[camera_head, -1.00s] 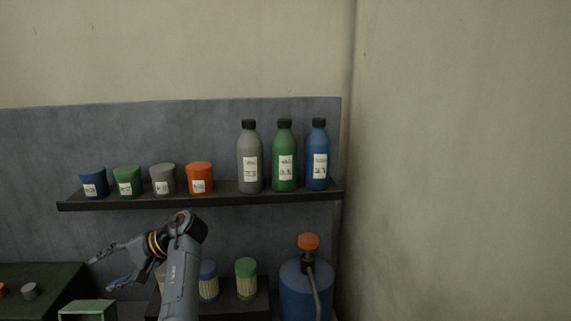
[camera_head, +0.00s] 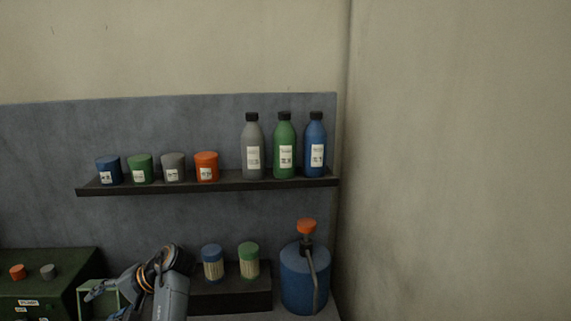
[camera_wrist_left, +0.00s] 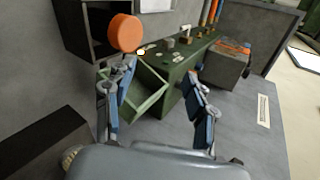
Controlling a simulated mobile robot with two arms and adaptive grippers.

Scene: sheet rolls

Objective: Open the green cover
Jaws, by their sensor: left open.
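A dark green box-shaped unit (camera_head: 45,282) stands at the lower left in the head view. It also shows in the left wrist view (camera_wrist_left: 178,78). A lighter green, open, box-like part (camera_wrist_left: 150,95) sits at its side, and shows in the head view (camera_head: 112,296); I cannot tell whether this is the green cover. My left gripper (camera_head: 102,302) is open and empty in front of this part. In the left wrist view its fingers (camera_wrist_left: 158,74) stand on either side of the part, apparently not closed on it. My right gripper is not in view.
A wall shelf (camera_head: 210,186) holds several jars and bottles. Below it a dark stand (camera_head: 230,296) carries a blue-lidded jar (camera_head: 212,263) and a green-lidded jar (camera_head: 249,261), beside a blue pump canister (camera_head: 303,278). An orange round object (camera_wrist_left: 124,33) is close to the left finger.

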